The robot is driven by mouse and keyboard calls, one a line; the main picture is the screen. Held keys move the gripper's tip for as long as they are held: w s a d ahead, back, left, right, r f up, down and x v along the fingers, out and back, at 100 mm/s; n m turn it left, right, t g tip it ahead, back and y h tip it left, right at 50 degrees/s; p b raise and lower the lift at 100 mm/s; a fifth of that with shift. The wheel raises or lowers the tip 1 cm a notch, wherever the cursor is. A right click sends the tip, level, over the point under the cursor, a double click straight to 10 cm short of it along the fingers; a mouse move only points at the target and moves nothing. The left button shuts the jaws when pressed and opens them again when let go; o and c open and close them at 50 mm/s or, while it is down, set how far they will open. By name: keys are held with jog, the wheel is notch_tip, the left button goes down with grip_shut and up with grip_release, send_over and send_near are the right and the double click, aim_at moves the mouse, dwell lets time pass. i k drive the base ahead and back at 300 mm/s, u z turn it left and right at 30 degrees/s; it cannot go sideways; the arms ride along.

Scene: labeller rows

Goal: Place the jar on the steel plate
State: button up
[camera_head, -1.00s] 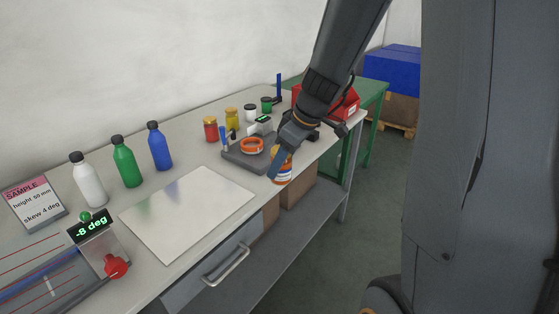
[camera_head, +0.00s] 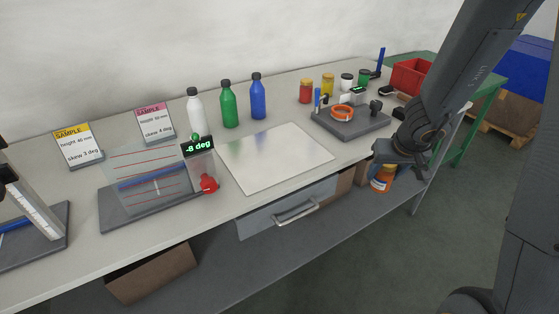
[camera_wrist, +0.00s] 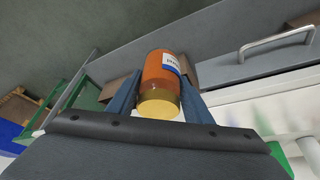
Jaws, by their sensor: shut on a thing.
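My gripper (camera_head: 385,168) is shut on an orange jar (camera_head: 382,180) with a white and blue label, held out past the bench's front edge at the right. In the wrist view the jar (camera_wrist: 164,72) sits between the two blue fingers of my gripper (camera_wrist: 158,90), its yellow-gold lid end towards the camera. In the head view the arm's end hides the jar's top. The steel plate (camera_head: 275,158) is a bare, shiny square lying flat on the bench, to the left of my gripper.
Behind the plate stand white (camera_head: 195,112), green (camera_head: 229,105) and blue (camera_head: 257,97) bottles. A grey fixture with an orange ring (camera_head: 342,111) stands right of it, with several small jars behind. The angle display stand (camera_head: 198,148) and its red knob are close left. A drawer handle (camera_head: 297,211) juts out below.

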aim_at(274, 153)
jog(key=k, duration=1.1)
jog(key=u, duration=0.4)
jog(key=i, duration=1.65)
jog(key=u, duration=0.1)
